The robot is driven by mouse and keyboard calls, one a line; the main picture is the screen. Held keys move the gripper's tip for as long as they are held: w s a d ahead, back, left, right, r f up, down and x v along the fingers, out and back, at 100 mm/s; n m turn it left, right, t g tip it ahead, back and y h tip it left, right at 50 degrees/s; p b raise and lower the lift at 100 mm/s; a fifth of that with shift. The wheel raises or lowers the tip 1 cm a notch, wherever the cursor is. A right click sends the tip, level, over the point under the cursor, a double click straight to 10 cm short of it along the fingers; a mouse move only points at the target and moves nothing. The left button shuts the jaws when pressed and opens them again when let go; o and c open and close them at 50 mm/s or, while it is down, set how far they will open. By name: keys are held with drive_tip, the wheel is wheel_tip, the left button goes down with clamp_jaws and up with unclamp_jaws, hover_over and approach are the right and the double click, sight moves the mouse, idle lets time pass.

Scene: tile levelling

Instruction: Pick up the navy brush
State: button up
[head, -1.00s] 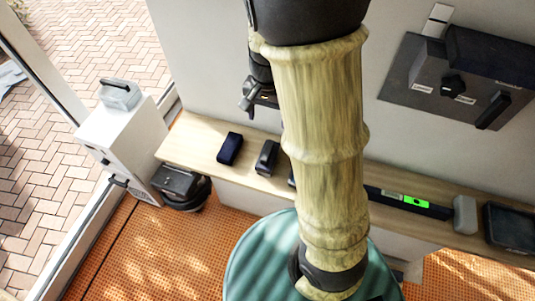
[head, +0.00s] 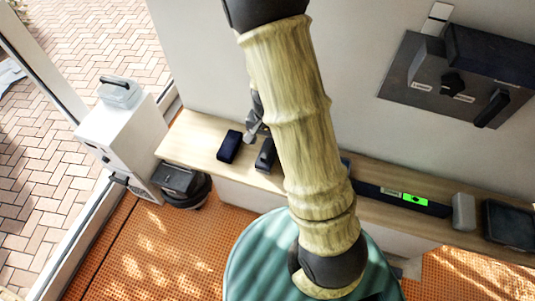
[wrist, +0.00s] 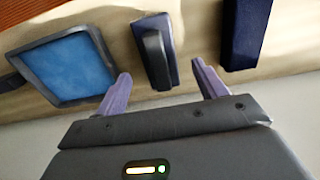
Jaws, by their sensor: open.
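The navy brush (wrist: 170,62), a navy base with a dark raised handle, lies on the wooden shelf. In the wrist view it sits between and beyond the two purple fingertips of my gripper (wrist: 160,78). The fingers are apart with nothing held, and I cannot tell the exact height left above the brush. In the head view the brush (head: 265,156) lies just below my gripper (head: 253,132), which is partly hidden behind my arm.
A plain navy block (head: 229,146) lies left of the brush; it also shows in the wrist view (wrist: 246,32). A blue-bottomed tray (wrist: 66,66) lies on the other side. A level (head: 400,198), grey block (head: 463,212) and dark tray (head: 509,226) stand farther right. The wall is close behind.

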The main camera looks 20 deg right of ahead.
sight(267, 147)
drive_tip(key=shift+f, duration=0.1)
drive_tip(key=shift+s+a+f+p, duration=0.1)
drive_tip(key=shift+f+p, duration=0.15)
drive_tip(key=shift+f, duration=1)
drive_tip(key=shift+s+f+p, duration=0.1)
drive_tip(key=shift+f+p, duration=0.1)
drive_tip(key=shift+f, duration=1.05)
drive_tip(key=c, duration=1.1)
drive_tip(key=shift+c, duration=0.2)
drive_tip(key=shift+r, duration=0.1)
wheel_tip(267, 147, up, 10)
drive_tip(key=shift+f, duration=0.1)
